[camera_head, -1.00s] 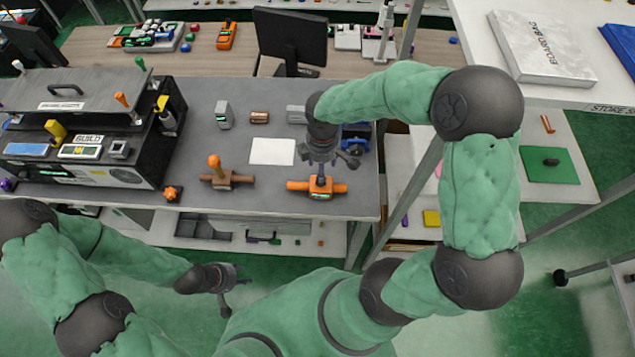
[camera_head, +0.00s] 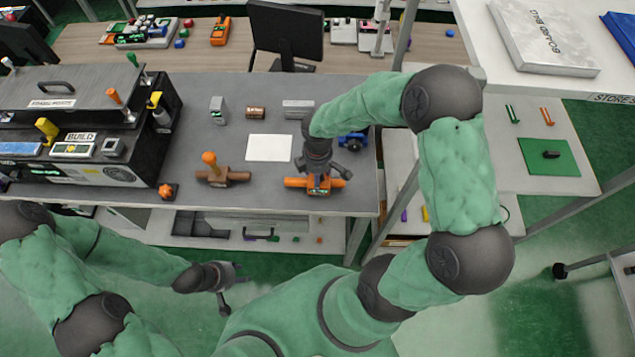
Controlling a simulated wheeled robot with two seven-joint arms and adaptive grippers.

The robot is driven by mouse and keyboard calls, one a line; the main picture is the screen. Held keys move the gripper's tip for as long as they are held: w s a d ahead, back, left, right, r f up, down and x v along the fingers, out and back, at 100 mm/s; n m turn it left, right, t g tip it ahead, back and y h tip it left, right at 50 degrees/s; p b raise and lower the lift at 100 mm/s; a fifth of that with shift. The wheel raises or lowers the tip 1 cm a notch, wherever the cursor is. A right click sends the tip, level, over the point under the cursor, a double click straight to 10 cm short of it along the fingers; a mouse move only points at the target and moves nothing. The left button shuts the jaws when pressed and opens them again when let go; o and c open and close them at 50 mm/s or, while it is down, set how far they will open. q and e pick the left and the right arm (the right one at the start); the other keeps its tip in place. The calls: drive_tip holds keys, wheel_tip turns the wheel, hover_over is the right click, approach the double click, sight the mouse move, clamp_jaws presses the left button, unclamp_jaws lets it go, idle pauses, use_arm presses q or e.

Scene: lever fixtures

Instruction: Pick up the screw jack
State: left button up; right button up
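An orange fixture (camera_head: 297,182) with a bar out to each side and a small green display lies near the front edge of the grey bench; I take it for the screw jack. My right gripper (camera_head: 321,172) points down over its middle, fingers spread to either side and hiding its top. I cannot tell whether they touch it. My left gripper (camera_head: 236,287) hangs empty and open in front of the bench, low and away from the fixture.
A brown fixture with an orange knob (camera_head: 210,160) stands to the left. A blue device (camera_head: 352,140) sits behind my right gripper. A white sheet (camera_head: 269,148), a grey block (camera_head: 218,109) and a copper cylinder (camera_head: 255,112) lie behind. The black BUILD machine (camera_head: 120,172) fills the left end.

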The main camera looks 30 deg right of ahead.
clamp_jaws()
drive_tip(key=shift+r, duration=0.2)
